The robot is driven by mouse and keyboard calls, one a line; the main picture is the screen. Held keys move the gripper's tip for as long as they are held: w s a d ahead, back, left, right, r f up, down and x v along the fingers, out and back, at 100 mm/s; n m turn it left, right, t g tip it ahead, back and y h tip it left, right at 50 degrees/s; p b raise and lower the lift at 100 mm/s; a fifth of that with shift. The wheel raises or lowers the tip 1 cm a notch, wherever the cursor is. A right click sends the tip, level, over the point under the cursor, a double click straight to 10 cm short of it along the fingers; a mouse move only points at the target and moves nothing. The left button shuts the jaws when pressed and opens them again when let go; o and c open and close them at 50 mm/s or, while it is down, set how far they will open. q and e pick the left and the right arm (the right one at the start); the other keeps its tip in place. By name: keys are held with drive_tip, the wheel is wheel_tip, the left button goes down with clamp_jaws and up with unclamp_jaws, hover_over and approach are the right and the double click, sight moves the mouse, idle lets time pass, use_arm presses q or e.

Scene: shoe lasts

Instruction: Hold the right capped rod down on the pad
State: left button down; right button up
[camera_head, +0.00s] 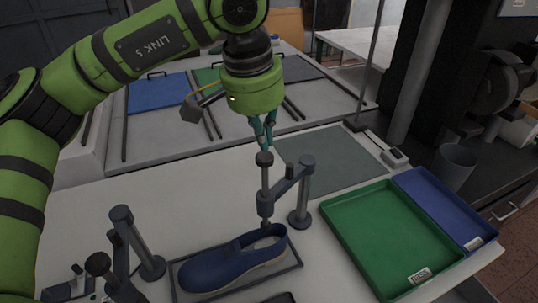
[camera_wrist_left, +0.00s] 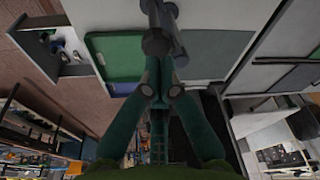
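The right capped rod (camera_head: 265,178) stands upright in a clamp arm on a dark grey post (camera_head: 305,185). Its dark cap is at the top, and its lower end reaches the opening of a blue shoe (camera_head: 215,268). A pad under the rod cannot be made out. My left gripper (camera_head: 263,147) points down just above the cap. Its teal fingers come together at the tips, with nothing seen between them. The left wrist view shows the fingertips (camera_wrist_left: 157,88) close against the dark rod top (camera_wrist_left: 157,42); whether they touch is unclear. My right gripper is out of view.
The shoe lies on a dark-edged tray (camera_head: 187,295). A second post (camera_head: 137,235) with another capped rod (camera_head: 99,265) stands at left. A green tray (camera_head: 390,235) and a blue tray (camera_head: 445,210) lie at right. A grey-green mat (camera_head: 330,160) lies behind the right post.

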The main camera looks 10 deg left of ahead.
sight(263, 175)
use_arm(q)
drive_tip(key=shift+f+b, duration=3.6)
drive_tip(key=shift+f, duration=1.1)
drive_tip(key=shift+r, duration=0.15)
drive_tip(key=shift+s+f, duration=0.15)
drive_tip(key=shift+f, duration=0.1)
drive_tip(key=shift+r, duration=0.1)
drive_tip(key=shift+r+p, duration=3.75)
drive_tip(key=shift+r, duration=1.25)
